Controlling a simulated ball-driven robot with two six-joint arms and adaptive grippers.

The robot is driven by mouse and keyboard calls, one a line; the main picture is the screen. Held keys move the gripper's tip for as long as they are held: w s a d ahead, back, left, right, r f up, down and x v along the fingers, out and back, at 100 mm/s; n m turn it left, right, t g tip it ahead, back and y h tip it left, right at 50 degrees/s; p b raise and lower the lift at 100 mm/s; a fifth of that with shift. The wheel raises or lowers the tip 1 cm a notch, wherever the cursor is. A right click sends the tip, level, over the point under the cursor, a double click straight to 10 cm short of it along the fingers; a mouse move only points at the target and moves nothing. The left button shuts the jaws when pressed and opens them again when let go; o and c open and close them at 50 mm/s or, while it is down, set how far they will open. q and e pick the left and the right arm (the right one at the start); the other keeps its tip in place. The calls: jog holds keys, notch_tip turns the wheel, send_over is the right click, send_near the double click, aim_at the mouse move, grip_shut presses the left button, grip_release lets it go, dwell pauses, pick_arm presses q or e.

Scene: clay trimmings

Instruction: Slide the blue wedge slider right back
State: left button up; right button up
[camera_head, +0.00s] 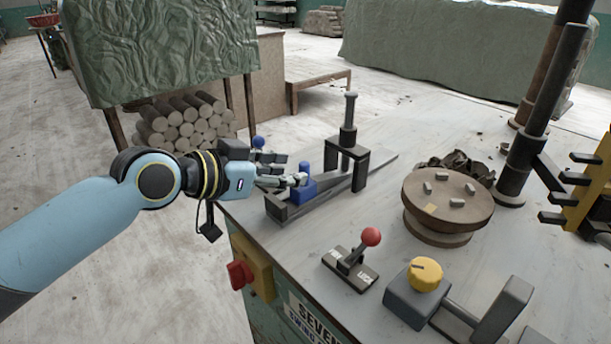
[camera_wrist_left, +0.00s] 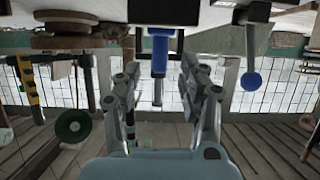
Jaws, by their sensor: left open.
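The blue wedge slider (camera_head: 304,187) sits on the long grey wedge ramp (camera_head: 345,181), near its left end, with a round blue peg on top. In the left wrist view its blue peg (camera_wrist_left: 159,50) hangs inverted, between and just beyond the fingertips. My left gripper (camera_head: 285,178) reaches in from the left, with its fingers at the slider's left side. In the left wrist view my left gripper (camera_wrist_left: 160,80) is open, one finger on each side of the peg. I cannot tell whether a finger touches it. My right gripper is not in view.
A dark bridge with a post (camera_head: 349,135) straddles the ramp. A blue ball lever (camera_head: 259,142) stands behind my left gripper. A red ball lever (camera_head: 370,237), a yellow knob (camera_head: 426,274) and a round turntable (camera_head: 448,196) stand to the right. Bare tabletop lies between them.

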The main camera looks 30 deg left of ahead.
aim_at(305, 171)
pick_arm(q)
jog(key=x, duration=0.5)
jog(key=shift+w+d+f+b, duration=0.1)
jog(key=shift+w+b, duration=0.05)
jog(key=shift+b, duration=0.15)
grip_shut()
jog(key=shift+f, duration=0.1)
